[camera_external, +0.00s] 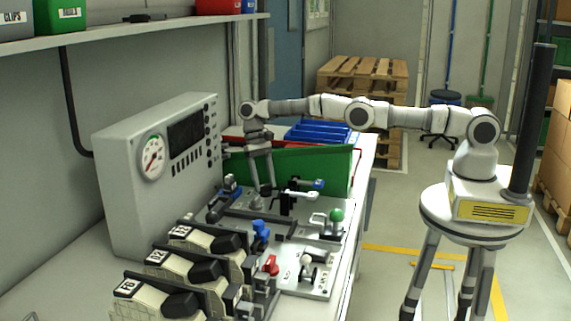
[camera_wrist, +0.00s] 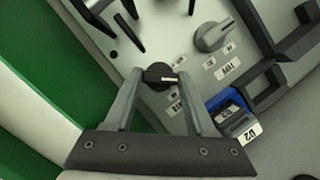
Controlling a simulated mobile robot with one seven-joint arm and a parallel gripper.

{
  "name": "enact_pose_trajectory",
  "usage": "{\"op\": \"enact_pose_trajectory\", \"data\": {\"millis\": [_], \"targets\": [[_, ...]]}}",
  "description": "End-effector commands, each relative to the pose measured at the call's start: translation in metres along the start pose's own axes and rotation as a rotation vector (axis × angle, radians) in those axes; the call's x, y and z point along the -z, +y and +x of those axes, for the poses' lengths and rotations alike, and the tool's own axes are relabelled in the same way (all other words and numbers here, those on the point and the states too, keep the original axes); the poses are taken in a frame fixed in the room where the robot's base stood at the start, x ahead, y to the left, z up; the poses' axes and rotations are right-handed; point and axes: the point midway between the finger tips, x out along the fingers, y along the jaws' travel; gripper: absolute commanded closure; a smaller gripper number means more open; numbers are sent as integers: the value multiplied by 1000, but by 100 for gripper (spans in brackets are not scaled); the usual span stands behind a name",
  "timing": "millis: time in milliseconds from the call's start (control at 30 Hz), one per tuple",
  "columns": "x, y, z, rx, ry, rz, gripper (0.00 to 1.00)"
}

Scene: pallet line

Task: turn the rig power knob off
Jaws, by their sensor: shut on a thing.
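A black round knob (camera_wrist: 160,76) with a white pointer line sits on the light grey panel (camera_wrist: 172,35) in the wrist view. My gripper (camera_wrist: 160,72) has one finger on each side of it and is shut on it. The small labels beside it are too blurred to read, so I cannot confirm its name. A grey knob (camera_wrist: 212,36) with a label stands apart on the same panel. In the external view my gripper (camera_external: 262,188) points down at the back of the panel; the gripped knob is hidden there.
A green bin wall (camera_external: 310,168) stands close behind my gripper. A grey cabinet with a gauge (camera_external: 153,157) stands to the left. A blue part (camera_wrist: 232,108), black brackets and several levers surround the knobs. A green-topped lever (camera_external: 336,215) stands at the right.

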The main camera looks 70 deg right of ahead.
Motion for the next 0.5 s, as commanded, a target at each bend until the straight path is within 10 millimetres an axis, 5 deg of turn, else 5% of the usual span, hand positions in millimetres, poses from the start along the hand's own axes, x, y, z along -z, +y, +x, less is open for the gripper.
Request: {"op": "enact_pose_trajectory", "data": {"millis": [233, 267, 400, 500], "targets": [[-1, 0, 0, -1, -2, 0, 100], [-1, 0, 0, -1, -2, 0, 40], [0, 0, 0, -1, -1, 0, 15], [0, 0, 0, 0, -1, 0, 15]]}}
